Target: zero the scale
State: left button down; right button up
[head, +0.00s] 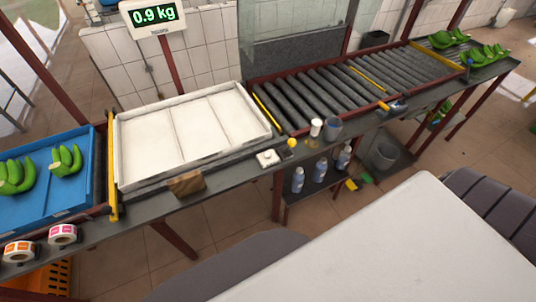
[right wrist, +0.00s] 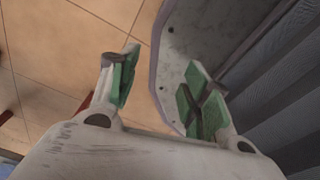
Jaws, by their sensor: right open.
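The scale's display (head: 154,15) stands on a red post at the back left and reads 0.9 kg in green. The scale's white platform (head: 190,135) lies below it, with nothing seen on it. A small white box (head: 268,158) with a raised top sits on the front ledge, right of the platform. A yellow ball-shaped knob (head: 292,143) stands just right of it. My right gripper (right wrist: 163,85) is open and empty in the right wrist view, above the tiled floor, with no scale part in that view. Neither gripper shows in the head view.
A blue tray (head: 45,204) with green bananas is at left. Label rolls (head: 62,235) and a brown block (head: 186,183) are on the front ledge. A roller conveyor (head: 330,95) runs right, with a white cup (head: 316,127) before it. Bottles (head: 298,180) stand on a lower shelf.

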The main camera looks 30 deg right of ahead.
grip_shut()
jog(key=shift+d, duration=0.15)
dwell(1.1)
